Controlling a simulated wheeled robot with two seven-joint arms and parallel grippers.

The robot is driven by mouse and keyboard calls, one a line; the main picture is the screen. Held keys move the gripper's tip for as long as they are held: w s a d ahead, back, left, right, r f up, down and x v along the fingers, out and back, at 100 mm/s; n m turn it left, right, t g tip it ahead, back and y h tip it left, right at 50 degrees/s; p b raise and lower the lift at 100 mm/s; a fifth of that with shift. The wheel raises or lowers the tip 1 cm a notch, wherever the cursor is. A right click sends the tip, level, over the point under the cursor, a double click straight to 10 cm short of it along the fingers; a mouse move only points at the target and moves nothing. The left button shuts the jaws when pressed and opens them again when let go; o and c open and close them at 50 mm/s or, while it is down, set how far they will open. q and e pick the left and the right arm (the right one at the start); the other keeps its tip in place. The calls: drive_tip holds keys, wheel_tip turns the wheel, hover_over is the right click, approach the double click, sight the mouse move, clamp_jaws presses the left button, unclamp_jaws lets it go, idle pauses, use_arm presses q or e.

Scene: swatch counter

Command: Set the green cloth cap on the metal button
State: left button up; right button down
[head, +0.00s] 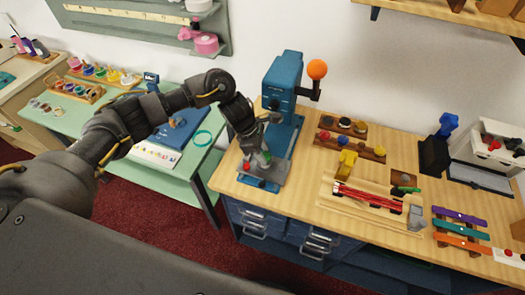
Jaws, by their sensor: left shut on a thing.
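My left gripper (264,157) is at the front of the blue press (281,105), a little above its grey base plate (262,178). It is shut on the green cloth cap (267,156), of which only a small green patch shows at the fingertips. I cannot make out the metal button; the gripper covers the middle of the press base. I cannot tell whether the cap touches anything below it. My right gripper is not in view.
The press has an orange-knobbed lever (317,69). To its right stand a wooden rack (351,130) of coloured and grey pieces, a yellow object (346,162) and a holder with red sticks (367,196). A green table (177,185) stands left of the counter.

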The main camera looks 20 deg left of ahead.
use_arm(q)
drive_tip(key=shift+f+b, duration=0.35)
drive_tip(key=shift+b, duration=0.1)
idle(0.3)
drive_tip(key=o, duration=0.8)
drive_tip(key=shift+c, duration=0.2)
drive_tip(key=b+v, duration=0.3)
drive_tip(key=v, duration=0.7)
drive_tip(key=shift+r, duration=0.4)
drive_tip(key=shift+a, duration=0.1)
